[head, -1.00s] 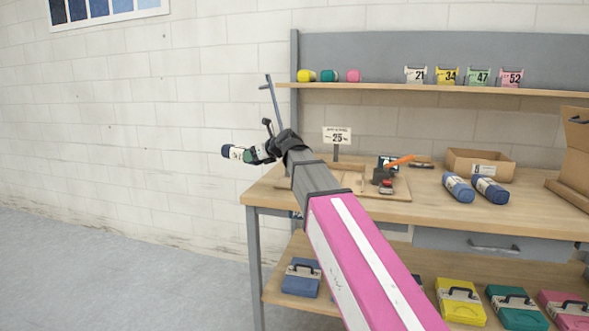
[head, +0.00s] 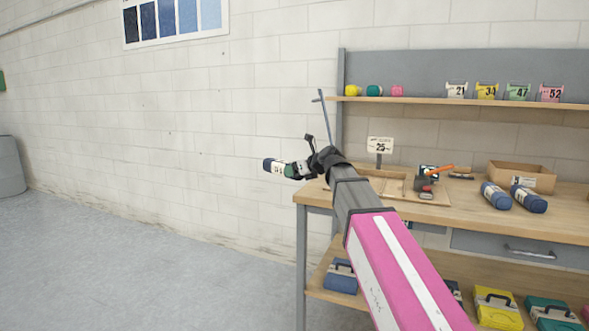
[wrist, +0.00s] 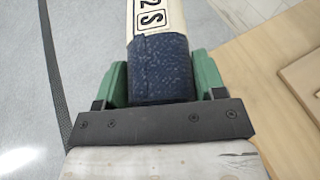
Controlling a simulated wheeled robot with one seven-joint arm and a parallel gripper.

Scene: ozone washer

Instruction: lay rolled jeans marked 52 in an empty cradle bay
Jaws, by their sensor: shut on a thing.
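My gripper (head: 294,170) is shut on a rolled pair of dark blue jeans (head: 275,166) with a white label band. In the wrist view the roll (wrist: 160,70) sits between the green fingers, and its band shows a black "2" and another character beside it; the full number is cut off. The head view shows the roll held out in the air, left of the workbench (head: 450,214). No cradle with bays can be made out in these frames.
Two more rolled jeans (head: 496,195) lie on the bench before an open cardboard box (head: 520,176). Open floor (head: 150,250) lies to the left.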

